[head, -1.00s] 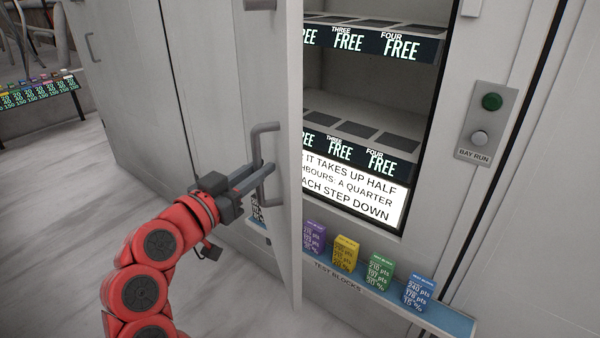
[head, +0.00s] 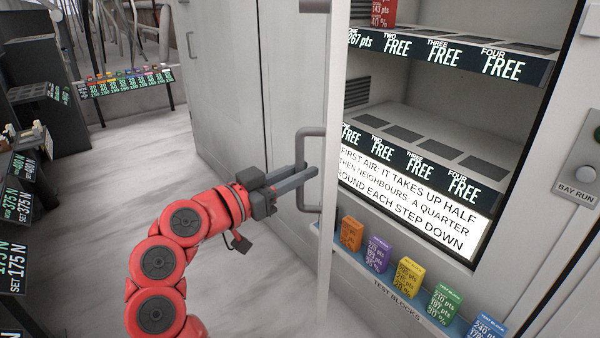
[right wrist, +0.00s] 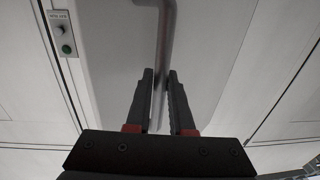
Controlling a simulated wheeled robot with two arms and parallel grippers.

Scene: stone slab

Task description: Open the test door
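The test door (head: 290,95) is a tall light-grey panel standing ajar, seen nearly edge-on, left of the lit bay (head: 440,120). Its grey bar handle (head: 303,145) is on the door's outer face. My right gripper (head: 308,173), on the red arm, has its two dark fingers on either side of the handle's upright bar. In the right wrist view, the handle (right wrist: 165,35) runs down between the fingertips (right wrist: 160,76), which look closed on it. My left gripper is not in view.
Test blocks, such as the orange one (head: 351,234), stand on a ledge below the bay. A BAY RUN button panel (head: 583,165) is at right. Open floor (head: 150,170) lies left of the door. Dark display stands (head: 30,200) line the far left.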

